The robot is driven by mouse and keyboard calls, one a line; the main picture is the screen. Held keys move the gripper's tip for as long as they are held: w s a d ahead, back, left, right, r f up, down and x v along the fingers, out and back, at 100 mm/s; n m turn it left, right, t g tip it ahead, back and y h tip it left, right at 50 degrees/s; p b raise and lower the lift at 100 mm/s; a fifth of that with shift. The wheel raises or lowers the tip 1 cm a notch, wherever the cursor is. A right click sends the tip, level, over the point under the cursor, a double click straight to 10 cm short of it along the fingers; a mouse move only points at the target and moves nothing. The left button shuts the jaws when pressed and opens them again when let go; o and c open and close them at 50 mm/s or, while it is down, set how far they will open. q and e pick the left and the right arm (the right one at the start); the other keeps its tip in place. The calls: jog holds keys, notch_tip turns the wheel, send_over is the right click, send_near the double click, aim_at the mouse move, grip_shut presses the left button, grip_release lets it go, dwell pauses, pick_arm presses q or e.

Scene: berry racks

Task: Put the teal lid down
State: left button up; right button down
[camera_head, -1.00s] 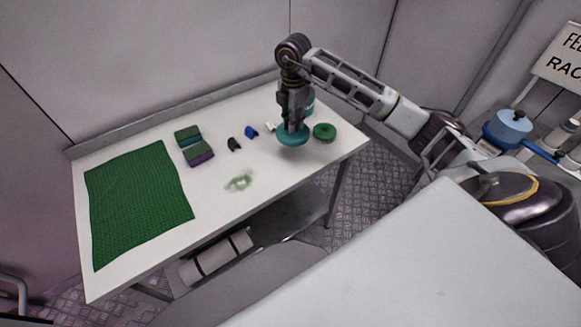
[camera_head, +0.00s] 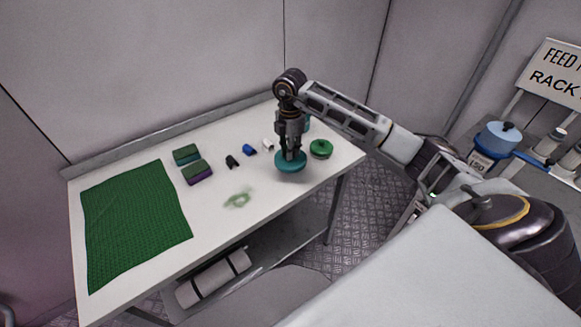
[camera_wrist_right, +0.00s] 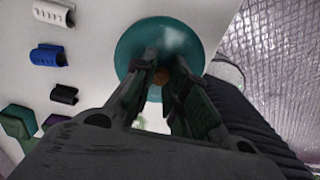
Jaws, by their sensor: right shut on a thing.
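The teal lid (camera_head: 290,167) is a round disc under my right gripper (camera_head: 291,152), near the right end of the white table. My right gripper is shut on the middle of the lid from above. In the right wrist view, the fingers (camera_wrist_right: 163,75) reach down to the teal lid (camera_wrist_right: 180,40), gripping it at its centre. I cannot tell whether the lid touches the table top. Behind the gripper, a teal container (camera_head: 307,122) is partly hidden. My left gripper is not in view.
A green round lid (camera_head: 321,148) lies just right of the teal lid. White (camera_head: 268,145), blue (camera_head: 249,150) and black (camera_head: 231,161) clips lie to its left, with two sponges (camera_head: 197,172) beyond. A green mat (camera_head: 135,225) covers the left end. A green smear (camera_head: 238,199) marks the table front.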

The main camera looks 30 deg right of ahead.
aim_at(291, 173)
jog(key=shift+f, duration=1.8)
jog(key=shift+f, duration=1.9)
jog(key=shift+f, duration=0.15)
jog(key=c, duration=1.4)
grip_release()
notch_tip(291, 173, up, 12)
jog(key=shift+w+d+r, duration=0.1)
jog(key=shift+r, duration=0.1)
